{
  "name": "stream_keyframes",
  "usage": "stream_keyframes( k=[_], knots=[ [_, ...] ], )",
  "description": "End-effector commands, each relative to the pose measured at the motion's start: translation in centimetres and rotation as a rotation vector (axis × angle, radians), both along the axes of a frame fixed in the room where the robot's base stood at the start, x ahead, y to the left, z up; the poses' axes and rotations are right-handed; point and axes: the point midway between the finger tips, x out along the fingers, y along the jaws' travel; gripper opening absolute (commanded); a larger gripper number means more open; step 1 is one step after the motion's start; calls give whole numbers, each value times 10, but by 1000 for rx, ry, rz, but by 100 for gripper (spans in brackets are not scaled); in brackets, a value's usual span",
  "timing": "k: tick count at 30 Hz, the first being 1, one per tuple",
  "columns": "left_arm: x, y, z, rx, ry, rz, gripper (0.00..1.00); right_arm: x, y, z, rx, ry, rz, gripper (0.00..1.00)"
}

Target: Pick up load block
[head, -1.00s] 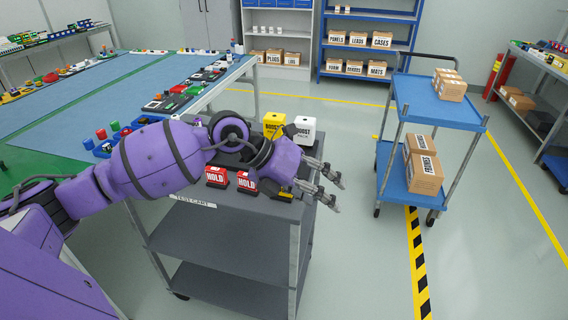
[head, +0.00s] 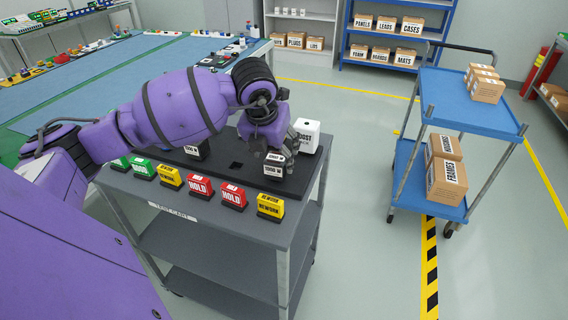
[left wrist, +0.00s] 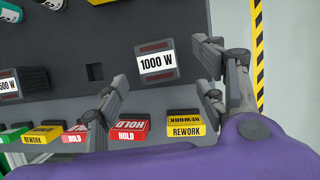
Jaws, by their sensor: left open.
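A load block marked 1000 W (head: 275,167), dark with a white label, stands on the dark top of the test cart near its right side. It also shows in the left wrist view (left wrist: 156,63), upper middle. My left gripper (head: 276,148) is over this block, pointing down. In the left wrist view the fingers of my left gripper (left wrist: 160,78) are spread, one on each side of the block, with gaps visible. A second load block, labelled 500 W (left wrist: 10,86), stands to the left, partly cut off. My right gripper is not in view.
HOLD signs (head: 233,197), a yellow REWORK sign (head: 270,206) and other coloured signs line the cart's front edge (head: 190,210). A white BOOST box (head: 308,136) stands behind the block. A blue trolley (head: 470,110) with cartons is at right, beyond open floor.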

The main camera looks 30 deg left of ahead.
Motion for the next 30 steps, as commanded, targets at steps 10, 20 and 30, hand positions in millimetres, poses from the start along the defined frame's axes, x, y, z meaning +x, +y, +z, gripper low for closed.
stream_keyframes(
  k=[10,20,30],
  knots=[
    [21,7,-39,-3,1,0,64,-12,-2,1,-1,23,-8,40],
    [30,10,-62,-1,0,-1,64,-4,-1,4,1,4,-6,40],
    [30,10,-62,-1,0,-1,35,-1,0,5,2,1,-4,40]
  ],
)
